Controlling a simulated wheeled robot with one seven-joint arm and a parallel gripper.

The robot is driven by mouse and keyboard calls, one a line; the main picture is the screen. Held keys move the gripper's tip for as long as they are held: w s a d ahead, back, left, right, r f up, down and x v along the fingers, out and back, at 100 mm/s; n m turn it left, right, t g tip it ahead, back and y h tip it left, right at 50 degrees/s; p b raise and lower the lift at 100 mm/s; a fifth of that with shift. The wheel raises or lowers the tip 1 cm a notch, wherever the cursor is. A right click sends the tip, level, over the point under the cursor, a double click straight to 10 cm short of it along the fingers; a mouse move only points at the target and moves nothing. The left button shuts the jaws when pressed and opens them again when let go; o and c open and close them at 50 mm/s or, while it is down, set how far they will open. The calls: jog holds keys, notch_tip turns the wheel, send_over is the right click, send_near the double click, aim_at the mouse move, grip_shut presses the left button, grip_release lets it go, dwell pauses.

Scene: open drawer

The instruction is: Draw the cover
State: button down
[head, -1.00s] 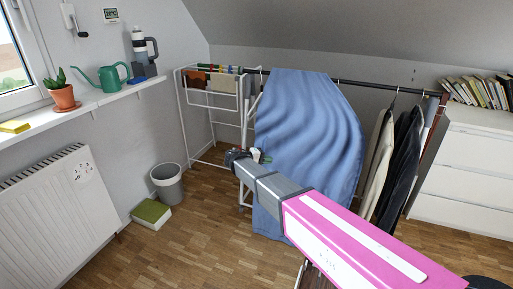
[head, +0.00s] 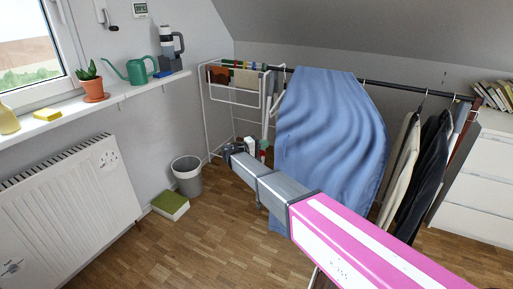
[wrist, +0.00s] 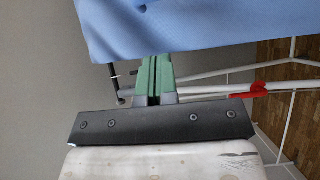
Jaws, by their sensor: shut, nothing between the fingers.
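The blue cover (head: 325,125) hangs in wavy folds from the dark rail (head: 405,88), in the middle of the head view. Its blue cloth (wrist: 175,28) also fills the top of the wrist view. My gripper (wrist: 157,75) has green fingers, which are together with nothing held. In the wrist view their tips reach up to the cloth's lower edge; I cannot tell whether they touch it. In the head view my arm stretches to the left side of the cover, and part of the cover's lower area is hidden behind the arm.
A white drying rack (head: 207,115) with small cloths stands left of the cover. Jackets (head: 425,170) hang on the rail to the right, beside a white dresser (head: 480,185). A grey bin (head: 187,178) and a green box (head: 170,206) stand near the radiator (head: 70,195). Floor at lower left is clear.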

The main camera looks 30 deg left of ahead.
jog(key=shift+w+d, duration=0.55)
jog(key=shift+d, duration=0.35)
jog(key=shift+w+d, duration=0.5)
jog(key=shift+d, duration=0.45)
jog(key=shift+w+d, duration=0.55)
jog(key=shift+d, duration=0.35)
